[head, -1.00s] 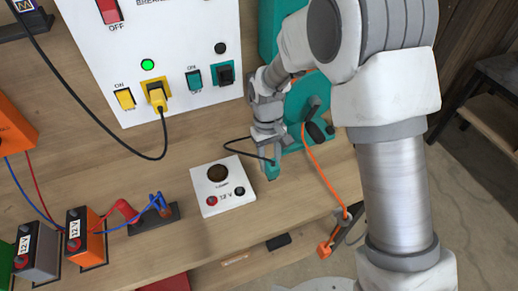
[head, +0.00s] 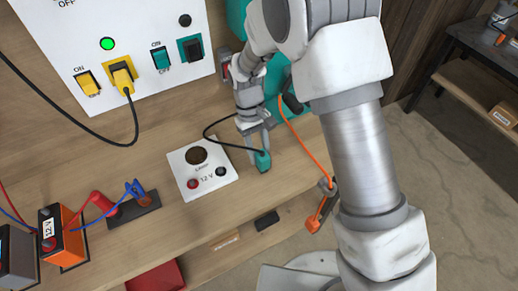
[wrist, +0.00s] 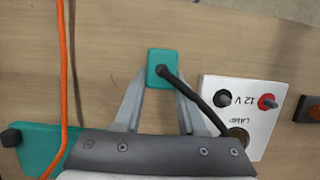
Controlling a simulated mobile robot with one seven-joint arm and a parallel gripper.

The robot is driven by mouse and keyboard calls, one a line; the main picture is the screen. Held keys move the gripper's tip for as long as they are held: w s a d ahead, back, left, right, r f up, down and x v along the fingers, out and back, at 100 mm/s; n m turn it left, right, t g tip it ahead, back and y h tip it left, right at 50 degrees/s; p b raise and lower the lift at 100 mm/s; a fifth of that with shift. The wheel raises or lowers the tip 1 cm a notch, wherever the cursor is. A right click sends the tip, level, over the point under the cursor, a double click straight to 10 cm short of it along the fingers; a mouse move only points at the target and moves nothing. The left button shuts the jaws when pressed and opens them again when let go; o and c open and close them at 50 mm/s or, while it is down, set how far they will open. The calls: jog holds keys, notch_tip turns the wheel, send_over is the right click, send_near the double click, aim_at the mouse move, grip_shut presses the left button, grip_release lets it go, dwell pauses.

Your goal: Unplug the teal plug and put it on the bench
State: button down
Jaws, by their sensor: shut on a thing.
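The teal plug (head: 263,161) is between the fingertips of my gripper (head: 259,150), low over the wooden bench (head: 180,232), right of the white lamp panel. I cannot tell whether it touches the wood. In the wrist view the teal plug (wrist: 156,68) is a small block between the two grey fingers of my gripper (wrist: 161,86). Its black cable curves off toward the lamp panel and passes in front of one finger. The teal-framed socket (head: 190,48) on the white wall panel has no plug in it. My gripper is shut on the plug.
The white lamp panel (head: 190,182) lies left of the plug. A yellow plug (head: 122,77) sits in the wall panel (head: 110,30). An orange cord (head: 305,146) hangs right of my gripper. Bare wood lies around the plug, toward the front edge.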

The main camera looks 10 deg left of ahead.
jog(key=shift+f, duration=0.35)
jog(key=shift+f+b, duration=0.45)
jog(key=shift+f, duration=0.15)
jog(key=shift+c, duration=2.1)
grip_release()
